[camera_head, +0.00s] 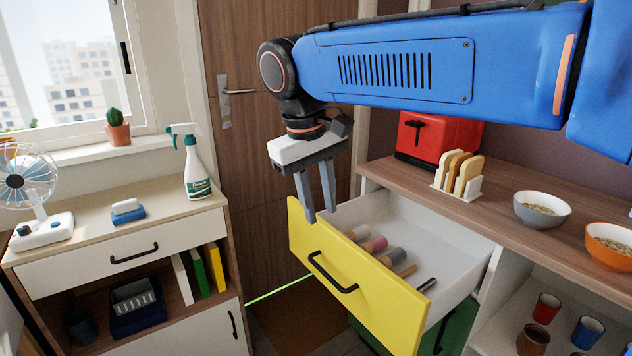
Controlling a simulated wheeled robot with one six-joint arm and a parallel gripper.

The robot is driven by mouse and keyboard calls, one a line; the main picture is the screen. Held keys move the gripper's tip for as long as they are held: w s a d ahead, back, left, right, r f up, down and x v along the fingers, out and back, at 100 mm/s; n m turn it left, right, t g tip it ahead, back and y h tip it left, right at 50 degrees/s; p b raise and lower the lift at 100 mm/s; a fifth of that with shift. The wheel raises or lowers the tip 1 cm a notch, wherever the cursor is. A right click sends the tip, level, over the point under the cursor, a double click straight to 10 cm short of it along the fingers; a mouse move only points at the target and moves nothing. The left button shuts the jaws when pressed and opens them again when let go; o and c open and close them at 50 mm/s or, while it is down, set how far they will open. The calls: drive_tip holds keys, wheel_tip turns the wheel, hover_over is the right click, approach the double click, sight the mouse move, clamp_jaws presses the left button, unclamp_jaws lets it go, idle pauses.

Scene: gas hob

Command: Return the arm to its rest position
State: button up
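My gripper (318,199) hangs from the end of my blue arm, near the middle of the head camera view. Its two grey fingers point down, with a narrow gap between the tips. I see nothing held between them. In the picture the fingertips overlap the upper edge of the yellow drawer front (350,270); I cannot tell whether they touch it. My arm reaches in from the upper right, above the counter. The drawer is pulled out and holds several small cylindrical items (376,243).
A counter (500,190) at right bears a red toaster (440,135), a toast rack (458,178) and two bowls (542,210). At left a cabinet (110,235) bears a fan (30,190) and a spray bottle (192,165). A wooden door (250,160) stands behind.

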drive_tip(key=shift+m+y, duration=0.5)
drive_tip(key=shift+m, duration=0.3)
drive_tip(key=d, duration=0.3)
drive_tip(key=s+d+f, duration=0.1)
drive_tip(key=d, duration=0.2)
drive_tip(key=d+f, duration=0.1)
drive_tip(key=d, duration=0.3)
drive_tip(key=shift+s+f, duration=0.1)
drive_tip(key=shift+s, duration=0.2)
drive_tip(key=s+d+f+m+t, duration=0.1)
drive_tip(key=s+d+f+m, duration=0.1)
drive_tip(key=s+d+f, duration=0.5)
drive_tip(key=s+d+f+m+t, duration=0.2)
drive_tip(key=s+d+f, duration=0.5)
drive_tip(key=d, duration=0.5)
wheel_tip(320, 180, down, 2)
drive_tip(key=shift+s+d+f+m+y, duration=0.1)
drive_tip(key=shift+s+d+m+y, duration=0.1)
drive_tip(key=shift+d+m+y, duration=0.35)
